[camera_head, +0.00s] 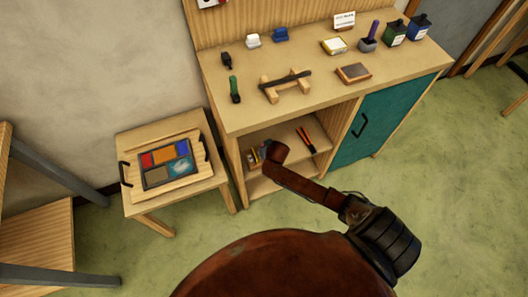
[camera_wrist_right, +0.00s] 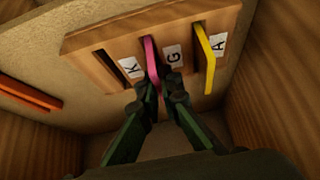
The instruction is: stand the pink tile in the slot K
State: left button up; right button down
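The pink tile (camera_wrist_right: 151,60) stands in a wooden slotted rack (camera_wrist_right: 215,22) in the right wrist view, between the K label (camera_wrist_right: 130,67) and the G label (camera_wrist_right: 173,56). An empty dark slot (camera_wrist_right: 105,68) is just left of the K label. A yellow tile (camera_wrist_right: 206,50) stands between the G and A labels. My right gripper (camera_wrist_right: 161,90) is at the pink tile's near end, with a fingertip on either side. I cannot tell whether the fingers press on it. My left gripper is not in view.
My right arm reaches into the open shelf (camera_head: 285,185) under the bench; wooden walls (camera_wrist_right: 285,90) are close. An orange object (camera_wrist_right: 30,96) lies left of the rack. A low table (camera_head: 140,208) with a coloured panel (camera_head: 158,178) is at left. A teal door (camera_head: 375,125) is shut.

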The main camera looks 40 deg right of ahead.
jog(key=shift+r+p, duration=0.3)
jog(key=shift+r, duration=0.3)
notch_tip(320, 180, up, 3)
jog(key=shift+f+p, duration=0.15)
jog(key=shift+p, duration=0.6)
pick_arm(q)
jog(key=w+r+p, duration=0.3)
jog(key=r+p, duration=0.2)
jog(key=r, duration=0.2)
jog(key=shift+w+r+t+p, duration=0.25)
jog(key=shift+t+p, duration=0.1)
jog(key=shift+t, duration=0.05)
pick_arm(e)
jog(key=s+d+r, duration=0.3)
jog(key=s+r, duration=0.6)
jog(key=s, duration=0.4)
jog(key=shift+s+d, duration=0.25)
jog(key=shift+d, duration=0.05)
jog(key=shift+r, duration=0.1)
